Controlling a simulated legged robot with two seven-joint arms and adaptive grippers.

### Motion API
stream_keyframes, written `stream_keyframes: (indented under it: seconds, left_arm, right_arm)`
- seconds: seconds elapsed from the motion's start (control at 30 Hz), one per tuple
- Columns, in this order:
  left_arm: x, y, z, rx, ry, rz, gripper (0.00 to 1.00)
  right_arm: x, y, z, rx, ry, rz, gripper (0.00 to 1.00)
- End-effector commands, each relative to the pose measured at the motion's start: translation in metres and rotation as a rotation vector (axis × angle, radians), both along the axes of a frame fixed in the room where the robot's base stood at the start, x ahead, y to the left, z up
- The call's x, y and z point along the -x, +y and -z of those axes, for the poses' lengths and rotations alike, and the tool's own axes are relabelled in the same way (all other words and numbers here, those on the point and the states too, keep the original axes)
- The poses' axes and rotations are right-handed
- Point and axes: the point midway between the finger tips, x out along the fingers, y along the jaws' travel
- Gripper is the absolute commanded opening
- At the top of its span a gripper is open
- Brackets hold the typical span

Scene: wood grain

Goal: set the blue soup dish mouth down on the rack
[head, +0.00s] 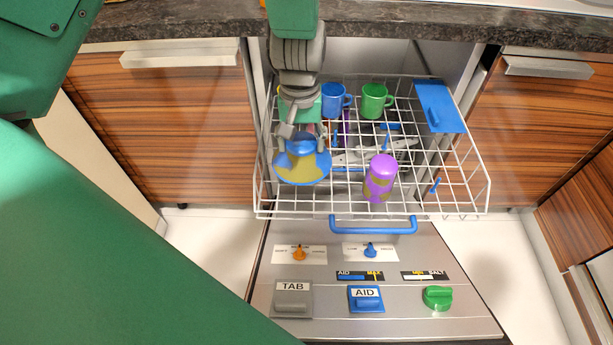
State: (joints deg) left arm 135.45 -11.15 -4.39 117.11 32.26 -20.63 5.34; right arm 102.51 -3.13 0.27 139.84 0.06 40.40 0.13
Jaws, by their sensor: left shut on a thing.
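The blue soup dish (302,170), with yellow patches on it, is at the left part of the white wire rack (330,214). My left gripper (301,140) is above it, with its fingers shut on the narrow blue part at the dish's top. The dish's wide side faces down, so it looks mouth down, slightly tilted toward the camera. I cannot tell whether its rim touches the wires. My right gripper is not in view.
A blue mug (333,100) and a green mug (375,101) stand at the rack's back. A purple cup (380,180) with olive patches stands right of the dish. A blue lid-like panel (439,108) is at the back right. The front right wires are mostly bare.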

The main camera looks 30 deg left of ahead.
Motion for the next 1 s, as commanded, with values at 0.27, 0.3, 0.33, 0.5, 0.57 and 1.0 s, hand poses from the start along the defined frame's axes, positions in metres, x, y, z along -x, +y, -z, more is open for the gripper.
stream_keyframes:
  seconds: [0.27,0.3,0.33,0.5,0.57,1.0]
  left_arm:
    - [0.000,0.000,0.051,0.000,0.004,-0.001,0.16]
    - [0.000,-0.001,0.053,0.000,0.001,-0.001,0.16]
    - [0.000,-0.001,0.055,0.000,0.001,-0.001,0.16]
    - [0.001,-0.001,0.071,0.000,0.004,-0.002,0.16]
    - [0.001,-0.001,0.081,0.000,0.004,-0.001,0.16]
    - [0.000,-0.001,0.094,-0.001,0.003,-0.001,0.57]
  right_arm:
    - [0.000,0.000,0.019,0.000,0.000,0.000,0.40]
    - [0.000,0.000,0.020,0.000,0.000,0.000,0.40]
    - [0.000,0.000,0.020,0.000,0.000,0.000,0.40]
    - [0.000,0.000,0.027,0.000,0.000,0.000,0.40]
    - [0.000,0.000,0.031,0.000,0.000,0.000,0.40]
    - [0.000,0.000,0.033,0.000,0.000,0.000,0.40]
